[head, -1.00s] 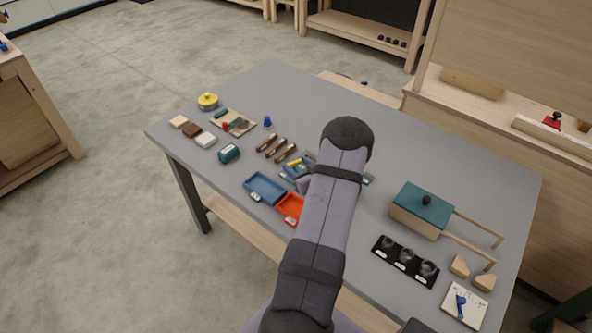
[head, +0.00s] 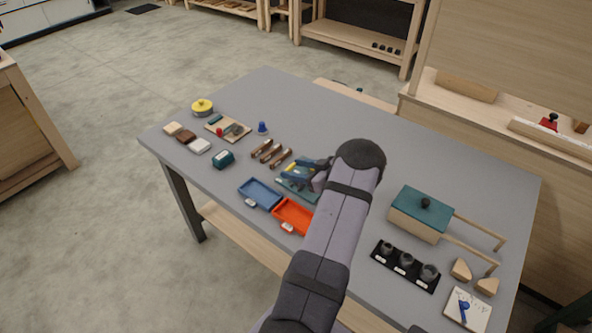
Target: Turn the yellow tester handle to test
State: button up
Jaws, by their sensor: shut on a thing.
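The tester is a teal plate (head: 297,189) near the middle of the table, with a yellow handle (head: 290,167) showing as a small strip on its far left side. My gripper (head: 299,171) reaches in from the right at the handle and is shut on it, as far as the small view shows. My arm's elbow and wrist stand over the right of the tester and cover part of it. The exact angle of the handle and any test mark are too small to read.
A blue tray (head: 260,194) and an orange tray (head: 294,216) lie in front of the tester. Several brown-handled pieces (head: 270,153) lie to its left. A teal-lidded box (head: 423,211) and a black cup holder (head: 405,266) stand right. The table's back middle is clear.

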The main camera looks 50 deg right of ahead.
jog(key=shift+w+r, duration=0.1)
jog(key=shift+r, duration=0.05)
jog(key=o, duration=1)
jog(key=shift+o, duration=0.2)
jog(key=shift+b+v, duration=1)
jog(key=shift+v, duration=2.7)
